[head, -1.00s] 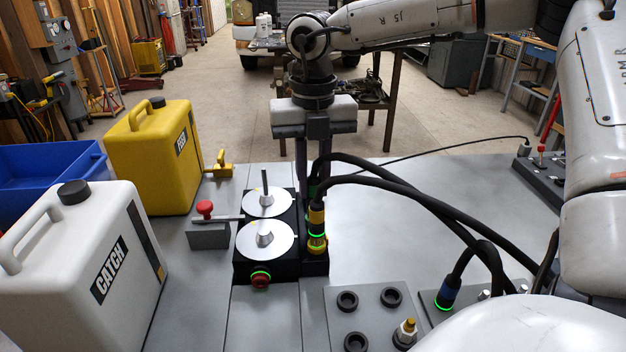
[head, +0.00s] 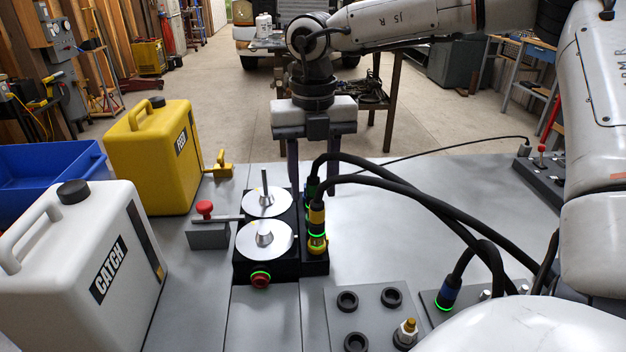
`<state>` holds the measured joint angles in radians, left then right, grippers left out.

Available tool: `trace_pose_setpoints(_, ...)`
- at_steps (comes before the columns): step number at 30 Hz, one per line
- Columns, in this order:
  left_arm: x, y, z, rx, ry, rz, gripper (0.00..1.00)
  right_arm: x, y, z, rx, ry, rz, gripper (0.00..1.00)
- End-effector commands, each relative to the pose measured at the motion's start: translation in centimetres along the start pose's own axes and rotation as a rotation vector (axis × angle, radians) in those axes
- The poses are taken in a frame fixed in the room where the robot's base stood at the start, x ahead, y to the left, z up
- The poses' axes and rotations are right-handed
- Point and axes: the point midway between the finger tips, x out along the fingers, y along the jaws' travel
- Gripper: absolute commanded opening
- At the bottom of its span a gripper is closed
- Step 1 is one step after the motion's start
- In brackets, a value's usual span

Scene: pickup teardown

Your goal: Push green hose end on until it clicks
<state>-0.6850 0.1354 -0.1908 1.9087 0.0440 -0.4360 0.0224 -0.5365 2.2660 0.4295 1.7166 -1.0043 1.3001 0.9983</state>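The green hose end (head: 311,186) stands upright on the black block with two silver discs (head: 266,270), with a lit green ring low on it. The yellow hose end (head: 317,222) stands in front of it, also with a lit green ring, and hides part of it. My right gripper (head: 313,190) points down over the green hose end. Its fingers are spread, one on each side, with a gap to the hose end. The right fingertip is partly hidden behind the black hoses. My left gripper is out of view.
A red-knobbed lever (head: 205,210), yellow can (head: 150,160), white CATCH can (head: 90,265) and blue bin (head: 50,170) stand left.

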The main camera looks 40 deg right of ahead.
Motion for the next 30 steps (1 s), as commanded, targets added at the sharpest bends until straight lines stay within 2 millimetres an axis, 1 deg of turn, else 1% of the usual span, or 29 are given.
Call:
trace_pose_setpoints(8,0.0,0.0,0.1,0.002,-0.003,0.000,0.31,-0.1,0.0,0.0,0.000,0.000,0.001,0.40)
trace_pose_setpoints(11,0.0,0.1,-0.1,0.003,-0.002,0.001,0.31,-1.3,0.1,0.1,0.002,-0.005,0.003,0.40)
trace_pose_setpoints(18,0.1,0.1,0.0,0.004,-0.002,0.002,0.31,-6.2,0.1,0.1,0.002,-0.007,0.002,0.40)
trace_pose_setpoints(22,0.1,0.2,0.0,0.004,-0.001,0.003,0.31,-8.4,0.0,0.0,0.001,-0.004,0.001,0.40)
trace_pose_setpoints(25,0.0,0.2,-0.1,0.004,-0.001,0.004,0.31,-9.5,0.0,0.1,0.001,-0.003,0.000,0.40)
trace_pose_setpoints(30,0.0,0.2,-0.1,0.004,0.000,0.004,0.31,-10.3,0.0,0.0,0.000,-0.001,0.000,0.40)
